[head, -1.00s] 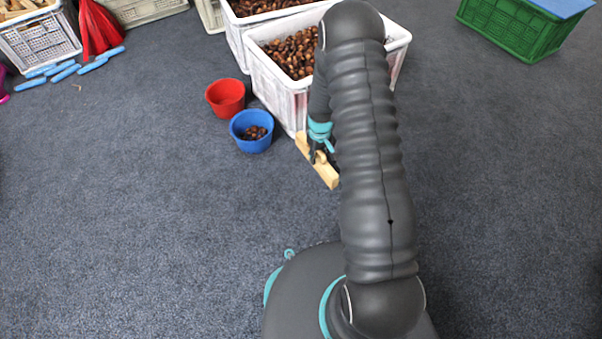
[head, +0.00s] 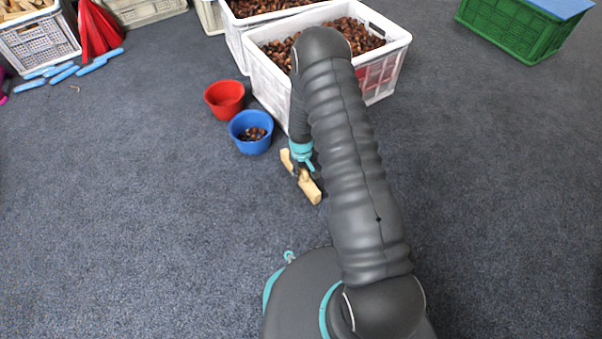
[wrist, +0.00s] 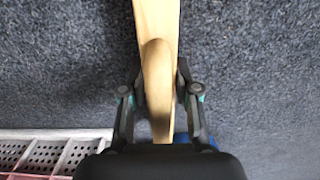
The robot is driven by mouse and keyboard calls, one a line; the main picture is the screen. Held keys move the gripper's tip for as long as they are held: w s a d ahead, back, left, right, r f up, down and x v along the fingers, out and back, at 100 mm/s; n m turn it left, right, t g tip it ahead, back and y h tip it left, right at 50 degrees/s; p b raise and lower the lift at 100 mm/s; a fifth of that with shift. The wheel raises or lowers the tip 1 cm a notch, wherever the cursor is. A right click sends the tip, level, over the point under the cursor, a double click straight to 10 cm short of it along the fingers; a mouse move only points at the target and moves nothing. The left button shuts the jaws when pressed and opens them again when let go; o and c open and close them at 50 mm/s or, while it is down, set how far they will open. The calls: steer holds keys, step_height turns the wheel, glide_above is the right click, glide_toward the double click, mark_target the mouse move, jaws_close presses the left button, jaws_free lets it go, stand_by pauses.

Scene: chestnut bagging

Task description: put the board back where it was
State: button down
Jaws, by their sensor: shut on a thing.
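The board is a pale wooden piece (head: 309,187) with a raised rounded handle, in front of the white crates in the head view. My gripper (head: 301,171) is shut on its handle; the gripper partly hides the board. In the wrist view the board (wrist: 155,20) runs from the top edge down between the two fingers (wrist: 159,95), which lie on either side of the handle. Whether the board touches the floor or hangs just above it, I cannot tell.
A blue bowl (head: 250,143) with some chestnuts stands close left of the board, with a red bowl (head: 224,112) behind it. A white crate of chestnuts (head: 272,92) stands behind. A green crate (head: 500,35) is at far right. Carpet (head: 140,220) at left front is clear.

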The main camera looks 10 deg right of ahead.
steer(key=shift+f, duration=0.15)
steer(key=c, duration=0.8)
jaws_free()
steer(key=shift+c, duration=0.2)
